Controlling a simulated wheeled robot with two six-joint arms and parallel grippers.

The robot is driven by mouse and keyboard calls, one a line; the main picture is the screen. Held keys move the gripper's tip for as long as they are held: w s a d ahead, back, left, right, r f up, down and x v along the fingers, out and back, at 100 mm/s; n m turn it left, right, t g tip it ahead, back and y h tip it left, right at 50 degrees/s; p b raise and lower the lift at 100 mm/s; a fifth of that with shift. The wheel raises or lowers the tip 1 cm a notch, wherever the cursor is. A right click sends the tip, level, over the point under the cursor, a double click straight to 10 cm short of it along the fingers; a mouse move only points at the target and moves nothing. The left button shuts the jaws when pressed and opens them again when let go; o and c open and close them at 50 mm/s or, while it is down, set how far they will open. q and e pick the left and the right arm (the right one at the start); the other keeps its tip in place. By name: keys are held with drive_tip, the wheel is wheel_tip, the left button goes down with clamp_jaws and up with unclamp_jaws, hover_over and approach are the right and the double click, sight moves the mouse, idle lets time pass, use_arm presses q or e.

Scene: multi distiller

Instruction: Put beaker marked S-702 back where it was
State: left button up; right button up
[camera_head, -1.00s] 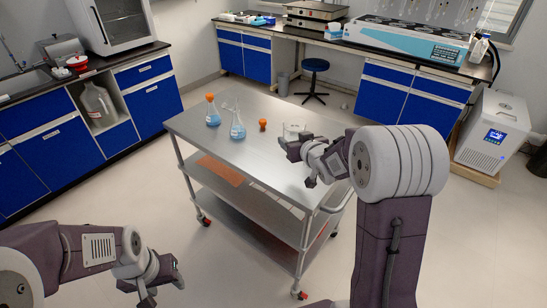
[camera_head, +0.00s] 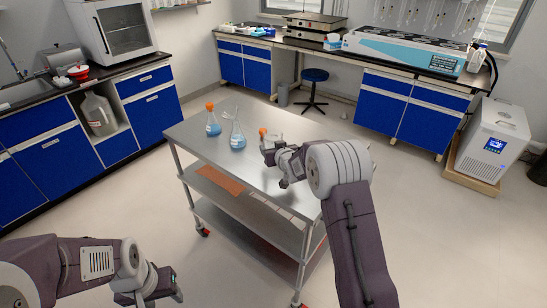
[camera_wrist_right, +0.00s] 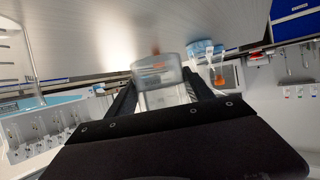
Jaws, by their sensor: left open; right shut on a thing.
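A small clear glass beaker (camera_head: 275,139) is held by my right gripper (camera_head: 268,154), low over the steel cart (camera_head: 265,183). In the right wrist view, the beaker (camera_wrist_right: 163,92) sits between the dark fingers, which are shut on it. I cannot read any label on it, nor tell whether its base touches the cart top. My left gripper (camera_head: 165,296) is open and empty at the lower left, away from the cart and partly cut off by the frame edge.
Two flasks with blue liquid, one orange-capped (camera_head: 212,126) and one uncapped (camera_head: 237,139), stand left of the beaker. An orange stopper (camera_head: 262,132) is close behind it. The cart's near part is clear. Blue-cabinet benches (camera_head: 413,97) line the walls.

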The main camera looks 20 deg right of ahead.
wheel_tip(320, 180, down, 4)
drive_tip(key=shift+r, duration=0.1)
drive_tip(key=shift+f+b, duration=0.2)
drive_tip(key=shift+b, duration=0.15)
drive_tip(key=o, duration=1.7)
drive_tip(key=shift+f, duration=0.1)
drive_tip(key=shift+c, duration=0.2)
drive_tip(key=shift+r, duration=0.25)
drive_tip(key=v, duration=1.2)
